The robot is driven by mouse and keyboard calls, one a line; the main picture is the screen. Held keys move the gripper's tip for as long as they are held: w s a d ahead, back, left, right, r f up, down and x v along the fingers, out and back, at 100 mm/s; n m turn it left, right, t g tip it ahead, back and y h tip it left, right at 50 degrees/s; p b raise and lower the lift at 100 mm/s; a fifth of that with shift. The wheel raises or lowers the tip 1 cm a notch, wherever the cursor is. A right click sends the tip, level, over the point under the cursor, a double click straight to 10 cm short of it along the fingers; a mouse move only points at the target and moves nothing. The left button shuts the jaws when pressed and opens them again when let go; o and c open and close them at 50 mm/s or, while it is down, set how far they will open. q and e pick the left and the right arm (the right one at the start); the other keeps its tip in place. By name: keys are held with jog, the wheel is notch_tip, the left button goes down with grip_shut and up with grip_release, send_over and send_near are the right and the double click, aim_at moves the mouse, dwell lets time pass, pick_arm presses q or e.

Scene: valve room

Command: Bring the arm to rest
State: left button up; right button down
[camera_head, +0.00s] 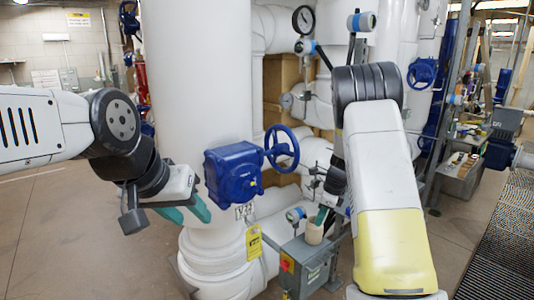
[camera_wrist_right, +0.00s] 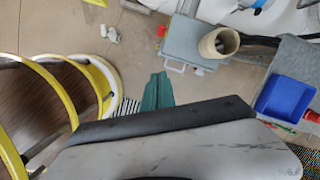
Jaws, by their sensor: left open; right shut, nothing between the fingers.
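My left gripper (camera_head: 187,212) is in the head view, left of the blue valve gearbox. Its two teal fingers are apart, with nothing between them. My right arm reaches in from the lower right of the head view. My right gripper is mostly hidden there behind the arm, with a bit of teal showing near the grey control box. In the right wrist view, the teal fingers of my right gripper (camera_wrist_right: 157,91) are together and empty, above the floor.
A blue valve gearbox with handwheel (camera_head: 281,147) sits on the thick white pipe (camera_head: 197,80). A cream cup-like cylinder (camera_head: 314,233) stands on a grey control box (camera_head: 309,257), near my right gripper. The wrist view shows a blue bin (camera_wrist_right: 286,97) and yellow rails (camera_wrist_right: 100,75).

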jog(key=s+a+r+n+t+y, duration=0.1)
jog(key=s+a+r+n, duration=0.1)
jog(key=s+r+n, duration=0.55)
jog(key=s+a+r+n+t+y, duration=0.15)
jog(key=s+r+n, duration=0.25)
jog(key=s+r, duration=0.6)
jog(key=s+r+n+t+h, duration=0.1)
jog(key=s+r+n, duration=0.2)
jog(key=s+n, duration=0.2)
jog(key=s+a+r+n+t+h, duration=0.1)
jog(key=s+r+n, duration=0.2)
jog(key=s+n, duration=0.3)
jog(key=s, duration=0.3)
jog(key=shift+r, duration=0.3)
jog(key=shift+n+h, duration=0.25)
